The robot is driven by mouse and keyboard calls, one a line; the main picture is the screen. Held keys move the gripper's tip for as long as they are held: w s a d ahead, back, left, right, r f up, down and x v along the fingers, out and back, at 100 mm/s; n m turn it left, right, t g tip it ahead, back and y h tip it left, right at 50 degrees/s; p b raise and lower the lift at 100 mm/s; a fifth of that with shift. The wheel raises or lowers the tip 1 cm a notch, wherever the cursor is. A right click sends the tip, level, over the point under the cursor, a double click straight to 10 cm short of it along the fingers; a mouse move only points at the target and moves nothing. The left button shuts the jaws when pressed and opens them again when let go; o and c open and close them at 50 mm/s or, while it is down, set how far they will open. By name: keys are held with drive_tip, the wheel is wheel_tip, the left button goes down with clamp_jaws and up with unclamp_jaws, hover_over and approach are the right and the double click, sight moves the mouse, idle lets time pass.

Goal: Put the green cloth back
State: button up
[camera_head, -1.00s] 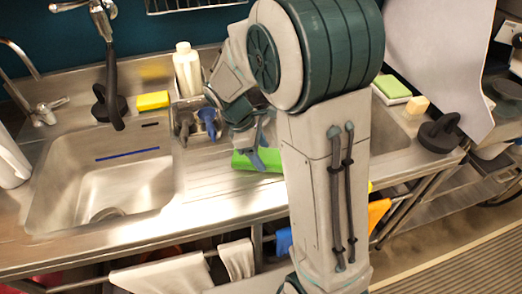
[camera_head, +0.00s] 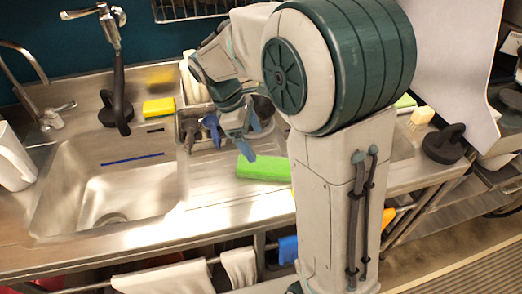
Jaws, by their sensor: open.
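The green cloth (camera_head: 263,168) lies on the steel drainboard to the right of the sink, as a bright green folded strip. Its right end is hidden behind my arm. My gripper (camera_head: 250,140) is just above and behind the cloth's left part, with its fingers apart and pointing down. Nothing shows between the fingers. I cannot tell whether a fingertip touches the cloth.
The sink basin (camera_head: 110,190) is at the left. A yellow sponge (camera_head: 159,107) and a holder with blue and dark tools (camera_head: 205,130) stand behind the drainboard. White cloths (camera_head: 165,277) and a blue cloth (camera_head: 288,249) hang on the rail below. A black plunger-like tool (camera_head: 445,143) stands at the right.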

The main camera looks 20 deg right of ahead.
drive_tip(key=s+d+m+t+y, duration=0.1)
drive_tip(key=s+m+t+y, duration=0.1)
drive_tip(key=s+m, duration=0.4)
drive_tip(key=s+d+r+m+t+y, duration=0.1)
drive_tip(key=s+d+m+t+y, duration=0.1)
drive_tip(key=s+m, duration=0.5)
drive_tip(key=shift+s+d+r+m+t, duration=0.3)
drive_tip(key=shift+s+t, duration=0.1)
drive_tip(key=shift+s, duration=0.8)
